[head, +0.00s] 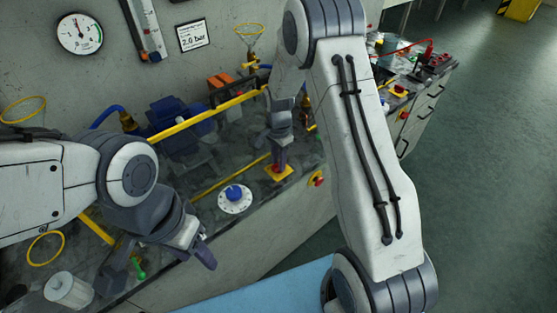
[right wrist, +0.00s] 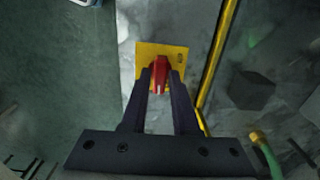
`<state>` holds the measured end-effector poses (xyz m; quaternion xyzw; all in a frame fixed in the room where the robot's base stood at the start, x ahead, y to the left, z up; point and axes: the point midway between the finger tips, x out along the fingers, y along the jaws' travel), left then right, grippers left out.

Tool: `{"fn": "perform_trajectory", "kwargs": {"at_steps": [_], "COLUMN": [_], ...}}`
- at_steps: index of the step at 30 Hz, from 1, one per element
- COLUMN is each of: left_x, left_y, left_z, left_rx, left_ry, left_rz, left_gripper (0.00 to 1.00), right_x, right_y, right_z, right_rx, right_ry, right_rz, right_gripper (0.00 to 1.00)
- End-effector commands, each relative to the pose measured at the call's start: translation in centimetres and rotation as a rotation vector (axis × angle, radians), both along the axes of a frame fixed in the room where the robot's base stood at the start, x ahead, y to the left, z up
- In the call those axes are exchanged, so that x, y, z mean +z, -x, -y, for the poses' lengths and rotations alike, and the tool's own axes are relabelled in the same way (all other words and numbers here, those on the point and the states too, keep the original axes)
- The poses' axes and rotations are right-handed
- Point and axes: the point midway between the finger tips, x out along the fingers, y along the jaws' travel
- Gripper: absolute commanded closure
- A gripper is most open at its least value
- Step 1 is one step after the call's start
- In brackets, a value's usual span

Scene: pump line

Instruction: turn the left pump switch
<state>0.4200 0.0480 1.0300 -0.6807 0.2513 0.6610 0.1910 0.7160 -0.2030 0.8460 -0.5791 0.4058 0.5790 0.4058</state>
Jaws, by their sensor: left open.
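A red switch handle (right wrist: 158,76) stands on a square yellow plate (right wrist: 178,52) in the right wrist view. In the head view this yellow plate (head: 286,174) lies on the bench top below my right gripper (head: 279,162). The two right fingertips are on either side of the red handle in the right wrist view (right wrist: 161,74). Whether they press on it cannot be told. My left gripper (head: 199,245) is open and empty, over the bench's front edge, apart from the switch.
A blue knob on a white dial (head: 226,205) sits between my grippers. Another red-and-yellow switch (head: 317,180) is on the bench front. A yellow rail (head: 205,115) and blue pump (head: 178,125) stand behind. Open floor (head: 500,180) lies right.

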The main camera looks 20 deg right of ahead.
Motion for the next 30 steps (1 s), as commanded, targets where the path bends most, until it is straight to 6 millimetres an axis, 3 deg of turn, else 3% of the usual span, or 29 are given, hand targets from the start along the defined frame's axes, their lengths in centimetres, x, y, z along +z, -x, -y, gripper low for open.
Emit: {"fn": "perform_trajectory", "kwargs": {"at_steps": [2, 17, 30], "left_x": [0.0, 0.3, 1.1], "left_y": [0.0, 0.0, 0.0], "left_z": [0.0, 0.0, 0.0], "left_rx": [0.0, 0.0, 0.0], "left_ry": [0.0, 0.0, 0.0], "left_rz": [0.0, 0.0, 0.0], "left_gripper": [0.5, 0.5, 0.5], "right_x": [0.0, 0.1, 0.2], "right_y": [0.0, 0.0, 0.0], "right_z": [0.0, 0.0, 0.0], "right_rx": [0.0, 0.088, 0.46], "right_ry": [0.0, 0.0, 0.0], "right_rz": [0.0, 0.0, 0.0], "right_gripper": [1.0, 1.0, 1.0]}}
